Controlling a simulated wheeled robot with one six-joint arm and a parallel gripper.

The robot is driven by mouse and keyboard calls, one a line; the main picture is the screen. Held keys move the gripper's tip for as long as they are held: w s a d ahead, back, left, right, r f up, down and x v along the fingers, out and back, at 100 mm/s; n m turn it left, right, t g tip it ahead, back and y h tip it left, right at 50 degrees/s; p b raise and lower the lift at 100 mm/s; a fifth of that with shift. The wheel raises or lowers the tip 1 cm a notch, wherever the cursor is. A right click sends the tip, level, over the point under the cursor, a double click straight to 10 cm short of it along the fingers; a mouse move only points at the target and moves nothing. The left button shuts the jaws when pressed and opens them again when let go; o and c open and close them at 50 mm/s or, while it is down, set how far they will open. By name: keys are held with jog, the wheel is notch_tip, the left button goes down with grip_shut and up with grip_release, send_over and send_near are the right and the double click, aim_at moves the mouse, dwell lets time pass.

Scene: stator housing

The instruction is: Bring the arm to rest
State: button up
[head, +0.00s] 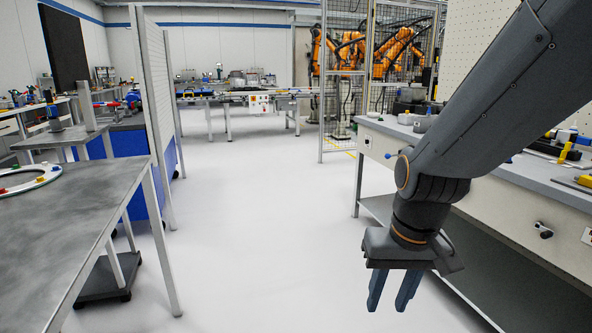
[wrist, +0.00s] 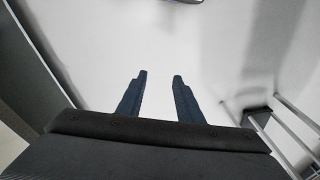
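My gripper (head: 392,291) hangs at the lower right of the head view, fingers pointing down, in front of the right workbench. My arm (head: 470,110) reaches down to it from the upper right. In the wrist view my gripper (wrist: 160,90) shows two blue-grey fingers well apart, with only pale floor between them. It is open and holds nothing.
A grey table (head: 75,220) stands at the left with a white ring (head: 28,181) on it. A workbench (head: 510,165) with parts runs along the right, close to my arm. The white floor (head: 250,220) between them is clear. Orange robots (head: 393,52) stand behind a fence.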

jog(key=s+a+r+n+g, duration=0.1)
jog(key=s+a, duration=0.2)
jog(key=s, duration=0.3)
jog(key=d+r+m+p, duration=0.1)
jog(key=d+r+p, duration=0.4)
jog(key=p, duration=0.8)
jog(key=shift+s+d+r+h, duration=0.3)
jog(key=shift+s+r, duration=0.15)
jog(key=shift+r, duration=0.35)
